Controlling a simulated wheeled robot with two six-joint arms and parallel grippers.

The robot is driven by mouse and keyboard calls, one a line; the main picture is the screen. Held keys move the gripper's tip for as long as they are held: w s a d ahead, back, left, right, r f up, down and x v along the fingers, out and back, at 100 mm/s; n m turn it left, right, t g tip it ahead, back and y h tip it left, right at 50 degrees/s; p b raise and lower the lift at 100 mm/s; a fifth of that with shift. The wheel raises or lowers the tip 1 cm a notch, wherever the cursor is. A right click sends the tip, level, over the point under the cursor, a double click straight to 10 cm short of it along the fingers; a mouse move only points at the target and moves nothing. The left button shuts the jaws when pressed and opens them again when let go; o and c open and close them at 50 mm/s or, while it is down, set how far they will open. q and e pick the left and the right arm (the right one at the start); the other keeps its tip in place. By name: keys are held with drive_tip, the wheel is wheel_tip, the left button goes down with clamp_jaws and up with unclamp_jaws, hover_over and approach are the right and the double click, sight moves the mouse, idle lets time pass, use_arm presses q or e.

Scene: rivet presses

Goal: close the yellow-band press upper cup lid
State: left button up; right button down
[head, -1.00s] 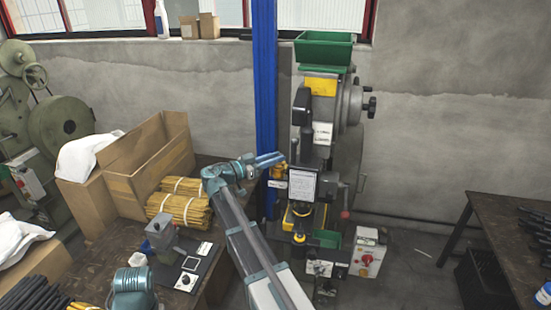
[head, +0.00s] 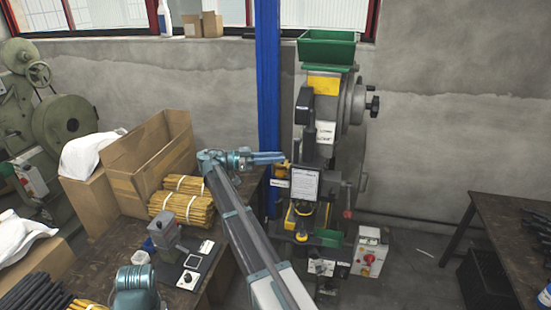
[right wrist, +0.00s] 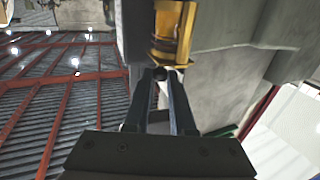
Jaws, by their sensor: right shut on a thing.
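The press (head: 328,130) stands against the wall, with a green hopper on top and a yellow band (head: 323,84) below it. My right gripper (head: 286,157) is at the press's left side, at the upper cup (head: 281,173), which is small and partly hidden there. In the right wrist view, a yellow cup-like part (right wrist: 173,30) lies straight ahead of the fingers. My right fingertips (right wrist: 166,76) are closed together on a small dark piece at its near end, seemingly part of the lid. The lid's exact angle cannot be told. My left gripper is out of view.
A blue post (head: 268,100) rises just left of the press. A workbench at left carries an open cardboard box (head: 150,160), bundled yellow rods (head: 182,208) and a small grey device (head: 166,232).

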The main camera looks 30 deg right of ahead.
drive_tip(key=c, duration=0.8)
unclamp_jaws()
drive_tip(key=v, duration=0.7)
drive_tip(key=shift+w+a, duration=0.1)
drive_tip(key=shift+a, duration=0.15)
